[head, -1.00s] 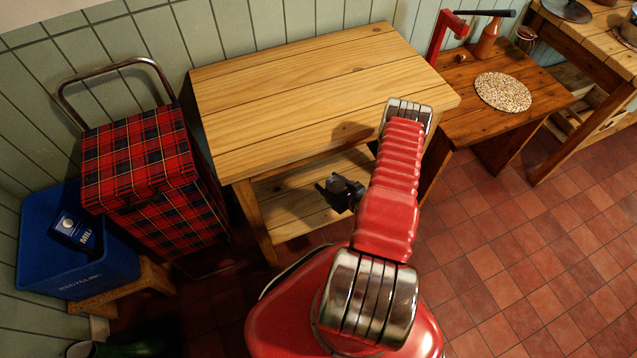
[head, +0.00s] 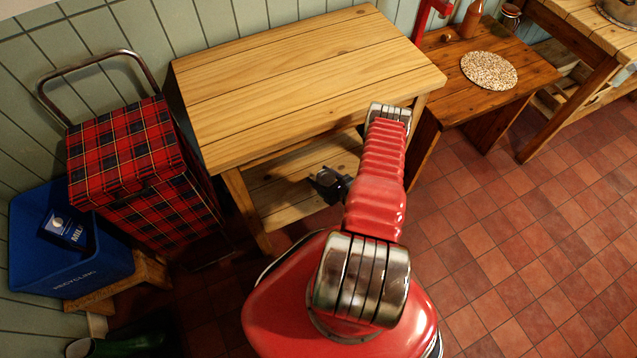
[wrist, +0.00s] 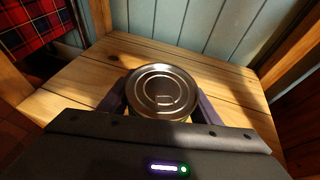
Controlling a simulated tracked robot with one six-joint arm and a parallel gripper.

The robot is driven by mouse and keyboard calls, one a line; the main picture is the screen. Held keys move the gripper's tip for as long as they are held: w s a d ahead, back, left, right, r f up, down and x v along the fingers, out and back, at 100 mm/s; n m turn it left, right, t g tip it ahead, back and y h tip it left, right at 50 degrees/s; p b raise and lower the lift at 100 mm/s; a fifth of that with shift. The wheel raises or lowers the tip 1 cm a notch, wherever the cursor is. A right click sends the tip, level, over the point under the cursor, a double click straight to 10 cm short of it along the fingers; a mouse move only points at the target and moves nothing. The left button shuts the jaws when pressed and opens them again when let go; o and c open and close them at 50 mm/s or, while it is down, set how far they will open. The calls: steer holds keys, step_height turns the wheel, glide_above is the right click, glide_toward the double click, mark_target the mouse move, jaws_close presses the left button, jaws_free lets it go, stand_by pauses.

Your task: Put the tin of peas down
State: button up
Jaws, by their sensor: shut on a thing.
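In the head view my gripper (head: 329,185) is at the front of the lower shelf (head: 283,190) of the pine table, below the tabletop (head: 300,75). The shelf's pale boards (wrist: 85,78) lie beneath the tin in the wrist view. I cannot tell whether the tin touches them.
The lower shelf looks bare around the tin, between the table's legs. The tabletop overhangs it and is empty. A red tartan trolley (head: 125,150) and a blue recycling box (head: 75,262) stand to the left. A darker bench with a speckled round mat (head: 489,70) stands right.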

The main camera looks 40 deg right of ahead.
steer(key=shift+f, duration=2.05)
steer(key=o, duration=1.6)
steer(key=shift+f, duration=0.1)
steer(key=shift+c, duration=0.2)
steer(key=shift+v, duration=0.75)
steer(key=v, duration=1)
steer(key=shift+s+r, duration=0.2)
steer(key=shift+s, duration=0.05)
steer(key=shift+s, duration=0.1)
